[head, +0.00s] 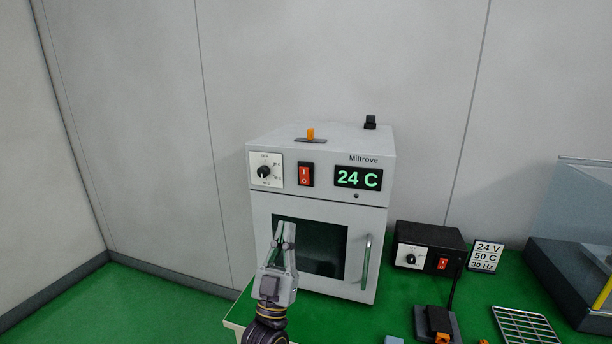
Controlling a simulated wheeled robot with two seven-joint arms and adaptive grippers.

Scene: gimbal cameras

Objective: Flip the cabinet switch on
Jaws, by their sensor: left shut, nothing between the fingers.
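The grey cabinet (321,204) marked Miltrove stands on a green-topped bench. Its red rocker switch (306,175), marked I and O, sits on the front panel between a dial (264,171) and a lit display (358,177) reading 24 C. Which side of the rocker is pressed is too small to tell. My left gripper (285,229) points upward in front of the cabinet's door window, below the switch and apart from it. Its fingers are shut with nothing between them. My right gripper is not in view.
A vertical door handle (366,262) sticks out at the door's right. A black box (429,247) with its own dial and red switch stands to the right, beside a sign (486,256) reading 24 V, 50 C, 30 Hz. A wire rack (526,325) lies at the front right.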

